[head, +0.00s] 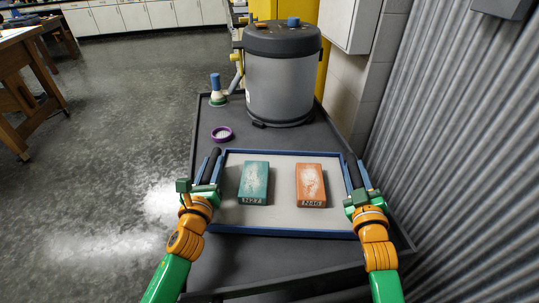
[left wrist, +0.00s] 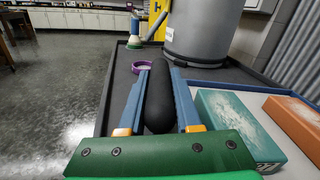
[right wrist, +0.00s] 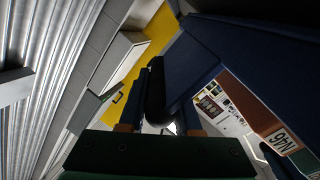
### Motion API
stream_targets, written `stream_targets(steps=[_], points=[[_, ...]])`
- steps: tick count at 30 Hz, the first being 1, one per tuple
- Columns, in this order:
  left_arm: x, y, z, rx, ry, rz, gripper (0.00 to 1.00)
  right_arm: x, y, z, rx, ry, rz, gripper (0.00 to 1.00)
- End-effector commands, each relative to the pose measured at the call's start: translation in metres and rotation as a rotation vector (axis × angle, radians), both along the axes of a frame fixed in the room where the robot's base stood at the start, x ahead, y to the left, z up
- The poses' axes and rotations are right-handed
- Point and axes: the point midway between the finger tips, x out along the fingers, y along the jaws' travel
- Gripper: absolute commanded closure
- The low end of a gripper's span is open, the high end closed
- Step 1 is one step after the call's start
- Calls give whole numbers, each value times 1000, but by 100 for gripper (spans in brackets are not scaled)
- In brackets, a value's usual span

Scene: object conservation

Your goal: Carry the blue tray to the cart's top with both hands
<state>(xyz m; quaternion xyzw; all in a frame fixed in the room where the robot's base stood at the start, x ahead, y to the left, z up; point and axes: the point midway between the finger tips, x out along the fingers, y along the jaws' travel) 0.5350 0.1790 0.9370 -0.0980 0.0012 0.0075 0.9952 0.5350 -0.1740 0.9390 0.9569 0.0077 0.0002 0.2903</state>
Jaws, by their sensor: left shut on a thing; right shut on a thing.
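The blue-rimmed tray (head: 285,231) with a pale floor is over the near part of the dark cart top (head: 235,262); I cannot tell if it touches. A teal block marked N27 (head: 254,180) and an orange block marked N46 (head: 311,183) lie on it. My left gripper (head: 209,170) is shut on the tray's black left handle, which also shows in the left wrist view (left wrist: 159,105). My right gripper (head: 356,174) is shut on the black right handle, seen between the fingers in the right wrist view (right wrist: 156,92).
A large grey canister (head: 281,80) stands at the cart's far end. A purple ring (head: 221,134) and a small blue-topped bottle (head: 217,92) are at the far left. A corrugated wall (head: 455,120) is close on the right. Open floor lies left.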

Motion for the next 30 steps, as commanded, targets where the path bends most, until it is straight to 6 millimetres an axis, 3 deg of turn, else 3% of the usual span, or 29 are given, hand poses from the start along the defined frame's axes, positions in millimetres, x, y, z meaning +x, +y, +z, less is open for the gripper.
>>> stream_targets(steps=[2,3,6,17,25,30], points=[[0,0,-13,0,-4,0,100,0,0,-13,0,-5,0,100],[0,0,-15,0,0,1,65,0,0,-15,0,-1,-1,65],[0,0,-10,0,0,1,38,0,0,-10,0,0,0,38],[-7,0,-10,1,0,0,38,0,0,-10,0,0,0,38],[-80,-1,-11,-1,4,-1,38,0,0,-10,0,0,0,38],[-112,-2,-10,-1,1,0,38,0,0,-10,0,0,0,38]])
